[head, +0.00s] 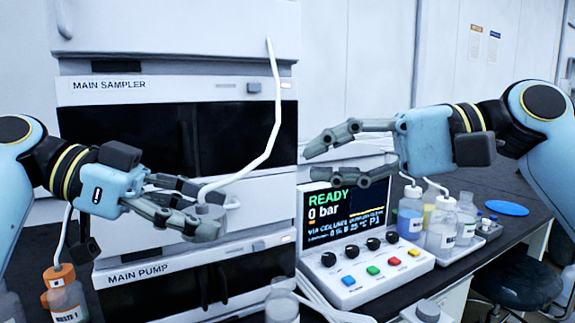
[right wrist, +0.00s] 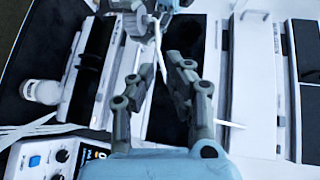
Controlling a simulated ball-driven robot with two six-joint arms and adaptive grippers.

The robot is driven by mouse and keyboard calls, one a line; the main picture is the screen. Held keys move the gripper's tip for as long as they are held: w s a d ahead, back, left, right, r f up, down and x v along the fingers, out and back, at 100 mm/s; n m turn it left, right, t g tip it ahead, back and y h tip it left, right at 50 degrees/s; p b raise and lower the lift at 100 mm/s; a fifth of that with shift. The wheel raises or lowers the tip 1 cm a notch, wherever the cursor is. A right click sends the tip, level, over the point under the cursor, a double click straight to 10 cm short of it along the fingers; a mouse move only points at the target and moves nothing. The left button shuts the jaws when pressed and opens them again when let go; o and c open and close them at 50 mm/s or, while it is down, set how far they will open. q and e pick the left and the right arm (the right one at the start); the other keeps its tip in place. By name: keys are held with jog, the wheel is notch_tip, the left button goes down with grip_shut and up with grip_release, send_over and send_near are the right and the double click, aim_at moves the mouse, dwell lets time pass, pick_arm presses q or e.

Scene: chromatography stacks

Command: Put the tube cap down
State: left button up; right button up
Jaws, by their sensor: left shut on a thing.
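The tube cap (head: 209,211) is a small grey piece with a long bent white tube (head: 274,110) rising from it up and to the right. My left gripper (head: 212,217) is shut on the cap and holds it in front of the instrument stack, at about the height between the sampler and the pump. The fingers hide part of the cap. My right gripper (head: 308,164) is open and empty, in front of the stack's right side. Its spread fingers also show in the right wrist view (right wrist: 160,75), with a white tube (right wrist: 158,45) beyond them.
The control box (head: 365,271) with a lit screen stands right of the main pump (head: 140,275). Several bottles, one with blue liquid (head: 410,218), stand behind it on the right. A blue disc (head: 507,208) lies farther right. An orange-capped bottle (head: 64,298) stands at lower left.

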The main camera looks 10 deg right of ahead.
aim_at(235, 177)
jog(key=x, duration=1.1)
jog(key=shift+w+a, duration=0.15)
jog(key=shift+a, duration=0.1)
grip_shut()
pick_arm(q)
jog(key=o, duration=1.3)
jog(key=shift+c, duration=0.2)
jog(key=shift+a, duration=0.1)
